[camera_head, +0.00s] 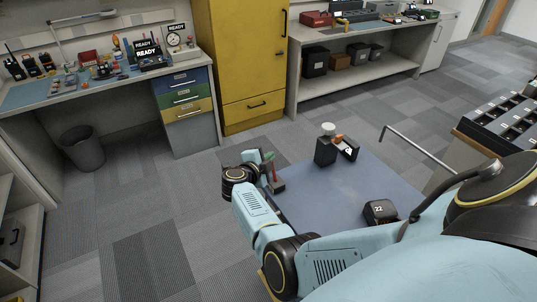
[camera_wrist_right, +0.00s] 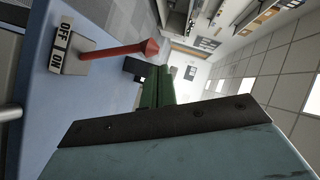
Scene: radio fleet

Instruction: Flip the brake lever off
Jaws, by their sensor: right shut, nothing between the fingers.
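The brake lever (camera_head: 273,172) stands at the left edge of a blue-topped surface (camera_head: 325,195). In the right wrist view its red handle (camera_wrist_right: 115,50) rises from a small grey base (camera_wrist_right: 72,50) labelled OFF and ON. The handle leans slightly; I cannot tell for sure which label it is set to. My right gripper (camera_head: 268,157) is beside the lever's upper end, and its green fingers (camera_wrist_right: 156,92) are shut and empty. In the wrist view they lie close to the handle's tip, with a small gap showing. My left gripper is not in view.
A black box marked 22 (camera_head: 380,211) and a dark holder (camera_head: 326,151) stand on the blue top. A metal rail (camera_head: 418,147) runs at its right. A yellow cabinet (camera_head: 243,55) and a workbench (camera_head: 110,85) stand behind, with open floor between.

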